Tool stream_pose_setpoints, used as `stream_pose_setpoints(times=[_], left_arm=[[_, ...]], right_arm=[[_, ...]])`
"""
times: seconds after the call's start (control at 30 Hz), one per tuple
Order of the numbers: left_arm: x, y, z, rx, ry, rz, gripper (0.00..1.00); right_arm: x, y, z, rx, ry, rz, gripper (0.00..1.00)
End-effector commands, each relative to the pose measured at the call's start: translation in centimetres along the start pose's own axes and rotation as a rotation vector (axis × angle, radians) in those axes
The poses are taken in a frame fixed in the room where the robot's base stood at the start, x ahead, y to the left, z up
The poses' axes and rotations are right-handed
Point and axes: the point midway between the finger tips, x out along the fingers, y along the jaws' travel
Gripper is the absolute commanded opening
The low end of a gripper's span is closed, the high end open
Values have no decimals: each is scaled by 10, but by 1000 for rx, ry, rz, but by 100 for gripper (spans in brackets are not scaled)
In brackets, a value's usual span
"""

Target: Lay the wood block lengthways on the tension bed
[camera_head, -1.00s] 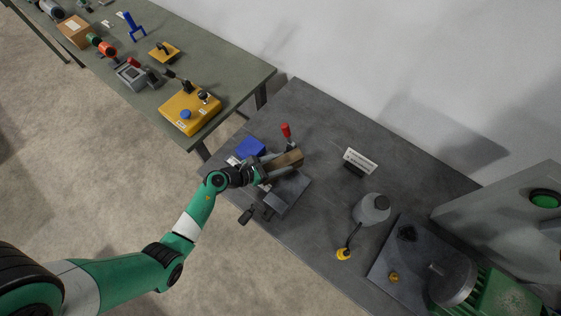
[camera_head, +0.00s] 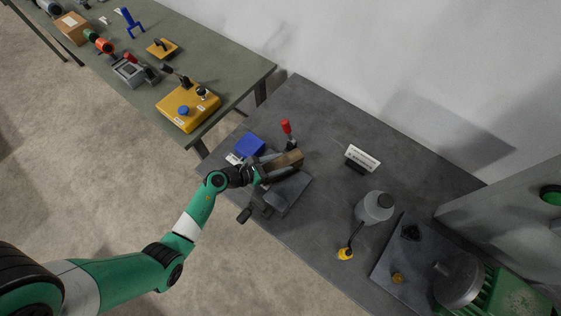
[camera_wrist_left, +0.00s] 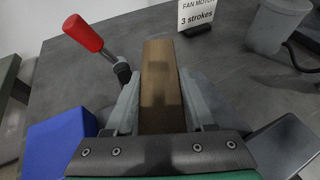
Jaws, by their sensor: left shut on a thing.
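The wood block (camera_head: 290,158) is brown and long. My left gripper (camera_head: 278,164) is shut on it, and the block sticks out past the fingertips. In the left wrist view the block (camera_wrist_left: 160,90) lies between the two grey fingers, pointing away from the wrist. A grey flat-topped fixture (camera_head: 290,191), which looks like the tension bed, stands just below the block in the head view. Its corner (camera_wrist_left: 288,145) shows at the lower right of the wrist view. I cannot tell whether the block touches it. My right gripper is out of view.
A red-handled lever (camera_head: 286,127) and a blue block (camera_head: 249,146) stand close to the gripper. The bench beyond the lever is clear.

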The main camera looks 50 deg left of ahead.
Motion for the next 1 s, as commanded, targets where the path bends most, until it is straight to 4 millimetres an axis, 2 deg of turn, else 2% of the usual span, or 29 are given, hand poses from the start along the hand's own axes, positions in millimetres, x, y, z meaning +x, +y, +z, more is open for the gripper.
stream_pose_setpoints(times=[0.2,0.23,0.4,0.77,0.87,1.0], left_arm=[[2,0,-4,0,-2,1,0],[2,0,-3,0,-2,1,60],[2,0,-3,0,-1,0,90],[-4,0,-3,0,1,1,90],[-19,1,-2,-1,0,3,90],[-52,1,-1,-4,1,6,90]], right_arm=[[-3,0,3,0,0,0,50],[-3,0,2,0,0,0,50],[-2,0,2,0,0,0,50],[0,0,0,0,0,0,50],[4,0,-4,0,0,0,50],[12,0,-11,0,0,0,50]])
